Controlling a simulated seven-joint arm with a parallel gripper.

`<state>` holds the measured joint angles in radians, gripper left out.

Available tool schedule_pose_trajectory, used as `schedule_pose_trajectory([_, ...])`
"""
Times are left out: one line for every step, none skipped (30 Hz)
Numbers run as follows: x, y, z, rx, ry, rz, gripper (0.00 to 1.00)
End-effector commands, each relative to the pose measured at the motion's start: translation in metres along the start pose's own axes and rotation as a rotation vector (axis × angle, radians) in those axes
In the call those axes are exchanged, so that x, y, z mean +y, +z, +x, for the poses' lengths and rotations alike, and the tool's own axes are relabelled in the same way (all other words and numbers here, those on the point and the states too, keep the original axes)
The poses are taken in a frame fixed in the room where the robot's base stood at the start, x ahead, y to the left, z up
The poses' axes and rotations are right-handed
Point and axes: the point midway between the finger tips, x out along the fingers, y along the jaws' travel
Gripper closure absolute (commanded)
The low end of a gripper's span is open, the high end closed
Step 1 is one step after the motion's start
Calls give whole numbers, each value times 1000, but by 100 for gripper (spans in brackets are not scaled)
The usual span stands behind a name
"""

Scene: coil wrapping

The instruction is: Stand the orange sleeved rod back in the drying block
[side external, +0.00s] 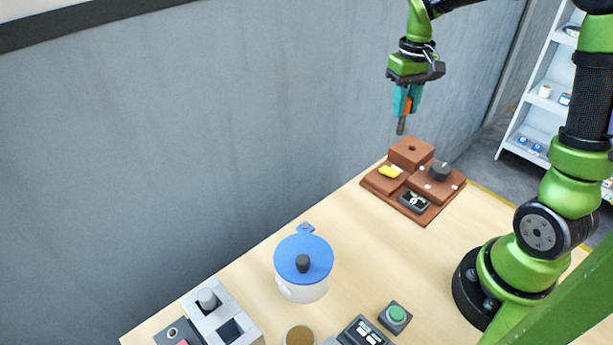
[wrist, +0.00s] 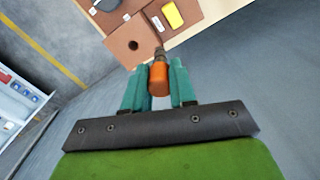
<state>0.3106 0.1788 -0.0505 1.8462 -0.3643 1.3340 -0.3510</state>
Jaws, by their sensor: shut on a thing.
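My gripper (side external: 407,98) is shut on the orange sleeved rod (side external: 408,106) and holds it in the air, with its dark grey end hanging down. In the wrist view the rod's orange sleeve (wrist: 159,77) sits between the teal fingers of my gripper (wrist: 159,70). The drying block, a brown block with one round hole (side external: 411,151), stands at the back of a brown base, below the rod's tip. The rod is apart from the block.
The brown base also bears a yellow piece (side external: 390,172), a block with a black knob (side external: 440,171) and a dark tray (side external: 414,202). A blue-lidded pot (side external: 304,262), a green button box (side external: 396,317) and a grey fixture (side external: 222,318) stand nearer. The grey wall (side external: 220,130) runs behind the table.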

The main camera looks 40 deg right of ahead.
Motion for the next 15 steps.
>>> schedule_pose_trajectory([-24, 2, -3, 3, 0, -75, 100])
schedule_pose_trajectory([-36, 4, -5, 4, 1, -114, 100])
schedule_pose_trajectory([-53, 7, -6, 5, 2, -166, 100])
schedule_pose_trajectory([-64, 10, -8, 5, 3, -202, 100])
schedule_pose_trajectory([-75, 12, -9, 5, 3, -236, 100])
schedule_pose_trajectory([-88, 16, -10, 7, 3, -275, 100])
schedule_pose_trajectory([-96, 19, -11, 8, 4, -301, 100])
schedule_pose_trajectory([-104, 21, -12, 9, 4, -322, 100])
schedule_pose_trajectory([-112, 24, -12, 11, 4, -347, 100])
schedule_pose_trajectory([-117, 26, -13, 12, 4, -361, 100])
schedule_pose_trajectory([-122, 28, -13, 13, 3, -374, 100])
schedule_pose_trajectory([-127, 30, -13, 14, 3, -390, 100])
schedule_pose_trajectory([-132, 32, -13, 13, 3, -403, 100])
schedule_pose_trajectory([-137, 34, -12, 11, 4, -418, 100])
schedule_pose_trajectory([-145, 38, -10, 5, 5, -443, 100])
